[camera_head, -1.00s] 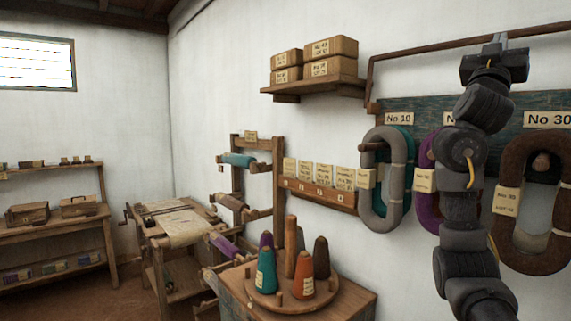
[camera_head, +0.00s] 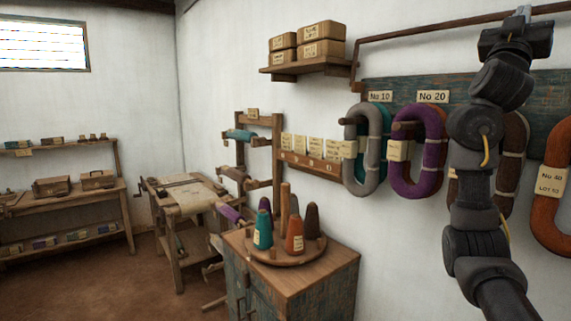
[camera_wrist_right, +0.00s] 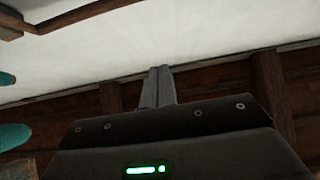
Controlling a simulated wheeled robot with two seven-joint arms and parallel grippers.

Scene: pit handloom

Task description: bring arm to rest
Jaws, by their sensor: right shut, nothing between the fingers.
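My right arm rises along the right side of the head view in front of the hank wall. Its gripper (camera_head: 523,13) points up near the top edge, shut and empty. In the right wrist view the two fingers (camera_wrist_right: 157,86) are pressed together with nothing between them, pointing toward a pale wall and dark roof timbers. My left gripper is in neither view.
Yarn hanks in grey (camera_head: 367,180), purple (camera_head: 402,180) and orange (camera_head: 553,215) hang on the wall, partly behind my arm. A wooden cabinet (camera_head: 325,268) bears yarn cones. A box shelf (camera_head: 303,69) is above. Floor (camera_head: 125,285) at lower left looks clear.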

